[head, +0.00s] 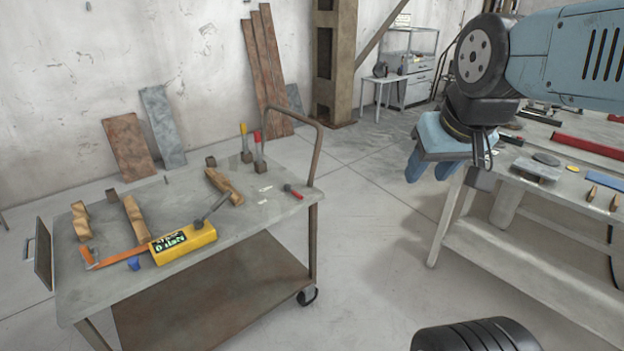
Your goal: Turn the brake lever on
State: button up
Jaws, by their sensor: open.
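An orange bar (120,256) reaches left from the box. Two upright levers, one yellow-topped (244,130) and one red-topped (258,137), stand on dark blocks at the cart's back. No label shows which is the brake lever. My gripper (428,174) is open and empty, its blue fingers pointing down, well right of the cart and touching nothing.
The cart (255,215) has a raised handle (318,140) at its right end. Wooden pieces (135,218) and a small red-handled item (293,192) lie on it. A workbench (520,235) stands at right. Clear floor separates cart and bench.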

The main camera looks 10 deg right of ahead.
aim_at(287, 187)
jog(key=z, duration=0.1)
jog(key=i, duration=1.1)
jog(key=u, duration=0.65)
